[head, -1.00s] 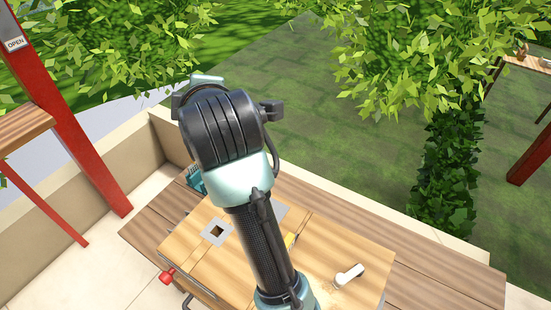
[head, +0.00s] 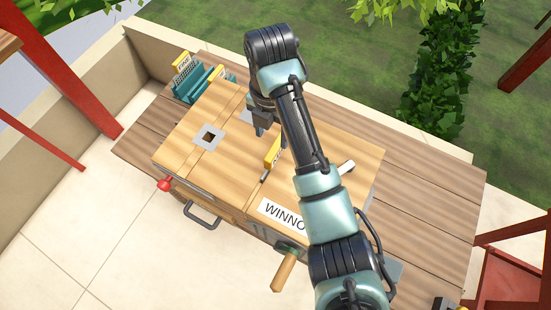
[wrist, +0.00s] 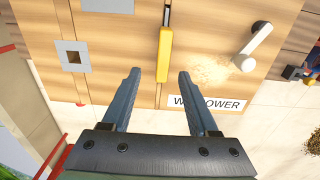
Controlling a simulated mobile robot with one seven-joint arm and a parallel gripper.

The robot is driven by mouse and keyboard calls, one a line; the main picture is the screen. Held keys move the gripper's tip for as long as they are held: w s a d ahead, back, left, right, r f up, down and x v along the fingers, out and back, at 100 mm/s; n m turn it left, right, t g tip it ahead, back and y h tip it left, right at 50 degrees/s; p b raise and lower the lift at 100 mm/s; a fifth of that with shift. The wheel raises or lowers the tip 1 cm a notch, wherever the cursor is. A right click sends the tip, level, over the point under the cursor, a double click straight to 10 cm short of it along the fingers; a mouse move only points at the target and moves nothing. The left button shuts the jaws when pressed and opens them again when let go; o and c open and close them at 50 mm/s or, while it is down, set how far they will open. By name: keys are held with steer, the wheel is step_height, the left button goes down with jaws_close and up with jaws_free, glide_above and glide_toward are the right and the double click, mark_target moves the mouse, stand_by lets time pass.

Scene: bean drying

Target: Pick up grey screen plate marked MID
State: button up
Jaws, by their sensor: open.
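A yellow-handled plate (head: 273,152) stands in a narrow slot in the top of the wooden winnower box (head: 225,120). Its handle bears dark lettering too small to read, so I cannot tell whether it says MID. The wrist view shows its yellow handle (wrist: 165,55) just beyond my fingertips, with the dark slot behind it. My gripper (wrist: 159,74) is open and empty above the box, its fingers on either side of the handle's line in the picture. In the head view my arm partly covers the gripper. More yellow-labelled plates stand in the teal rack (head: 190,84).
A grey square with a hole (head: 208,136) lies in the box top. A white handle (head: 347,167) lies to the right. Low walls border the bench.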

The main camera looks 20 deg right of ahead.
mark_target(275, 147)
steer(key=shift+d+f+p, duration=0.2)
steer(key=shift+f+p, duration=0.3)
steer(key=shift+f, duration=1.25)
steer(key=shift+d+f+p, duration=0.2)
steer(key=shift+f+p, duration=0.3)
steer(key=shift+f, duration=1.25)
steer(key=shift+c, duration=0.3)
jaws_close()
